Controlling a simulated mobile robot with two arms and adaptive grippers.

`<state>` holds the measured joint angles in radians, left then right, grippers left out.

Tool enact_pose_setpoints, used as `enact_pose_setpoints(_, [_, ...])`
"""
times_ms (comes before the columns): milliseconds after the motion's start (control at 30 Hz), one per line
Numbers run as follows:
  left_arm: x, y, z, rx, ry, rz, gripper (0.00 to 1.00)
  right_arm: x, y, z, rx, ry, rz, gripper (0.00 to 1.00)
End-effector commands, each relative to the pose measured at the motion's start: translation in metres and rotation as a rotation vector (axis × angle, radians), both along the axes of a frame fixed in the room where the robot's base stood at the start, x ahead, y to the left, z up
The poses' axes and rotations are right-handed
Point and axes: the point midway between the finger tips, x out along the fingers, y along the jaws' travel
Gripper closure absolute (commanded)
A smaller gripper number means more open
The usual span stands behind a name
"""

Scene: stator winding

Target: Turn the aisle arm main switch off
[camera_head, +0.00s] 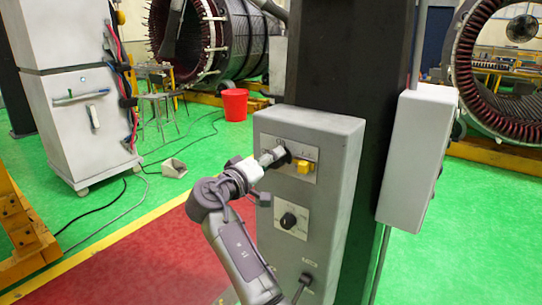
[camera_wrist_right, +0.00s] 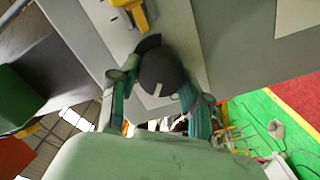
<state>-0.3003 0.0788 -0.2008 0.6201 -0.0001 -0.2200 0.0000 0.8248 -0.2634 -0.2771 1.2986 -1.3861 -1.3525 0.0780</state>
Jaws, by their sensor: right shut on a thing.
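A grey control box (camera_head: 338,145) is fixed to a dark column. Its upper plate bears a black rotary knob (camera_head: 286,155) and a yellow switch (camera_head: 303,168). A lower plate bears another black knob (camera_head: 288,220). No label is readable, so I cannot tell by name which is the aisle arm main switch. My right gripper (camera_head: 272,158) is at the upper black knob, which it partly hides. In the right wrist view its fingers (camera_wrist_right: 160,92) are shut around this black knob (camera_wrist_right: 168,66), which has a white mark. The yellow switch (camera_wrist_right: 137,14) is close by. My left gripper is out of view.
A second grey box (camera_head: 418,160) is on the column's right side. A white cabinet on wheels (camera_head: 85,125) is at left. A red bucket (camera_head: 235,104) and large stators stand behind. Cables lie on the green floor; the red floor area before the box looks clear.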

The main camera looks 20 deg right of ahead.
Motion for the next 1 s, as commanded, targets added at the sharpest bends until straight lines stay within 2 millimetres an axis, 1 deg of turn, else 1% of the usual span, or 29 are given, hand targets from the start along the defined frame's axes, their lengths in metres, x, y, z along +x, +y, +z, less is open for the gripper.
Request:
enact_pose_setpoints(33, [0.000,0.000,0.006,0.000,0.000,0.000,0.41,0.000,0.000,0.004,-0.029,0.033,0.000,0.87])
enact_pose_setpoints(500, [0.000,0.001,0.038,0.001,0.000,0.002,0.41,0.001,0.000,0.002,-0.286,0.362,0.000,0.87])
enact_pose_setpoints(700, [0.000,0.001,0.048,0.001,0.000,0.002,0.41,0.001,0.000,0.001,-0.361,0.459,0.000,0.87])
enact_pose_setpoints(1000, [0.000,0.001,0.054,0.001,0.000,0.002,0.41,0.001,0.000,0.000,-0.420,0.531,0.001,0.87])
